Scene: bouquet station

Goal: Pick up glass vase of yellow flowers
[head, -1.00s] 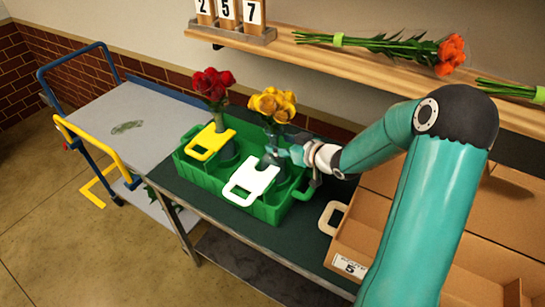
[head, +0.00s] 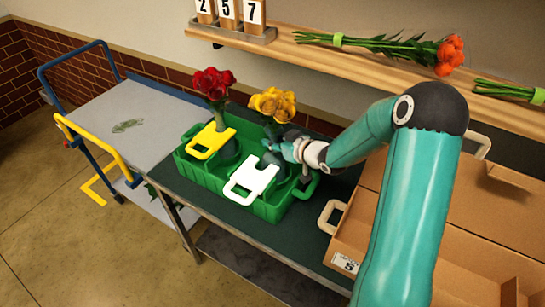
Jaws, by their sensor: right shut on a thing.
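The glass vase (head: 273,131) of yellow flowers (head: 273,103) stands upright in the right part of a green crate (head: 270,210). Its lower part is hidden by a white handled plate (head: 250,180) and by my gripper. My right gripper (head: 279,147) reaches in from the right and is shut on the vase below the blooms. Whether the vase is clear of the crate floor cannot be told. My left gripper is not in view.
A vase of red flowers (head: 213,83) stands in the crate's left part behind a yellow handled plate (head: 211,140). A cardboard box (head: 345,262) is at right. A shelf (head: 375,58) holds bouquets above. A grey cart (head: 110,105) stands at left.

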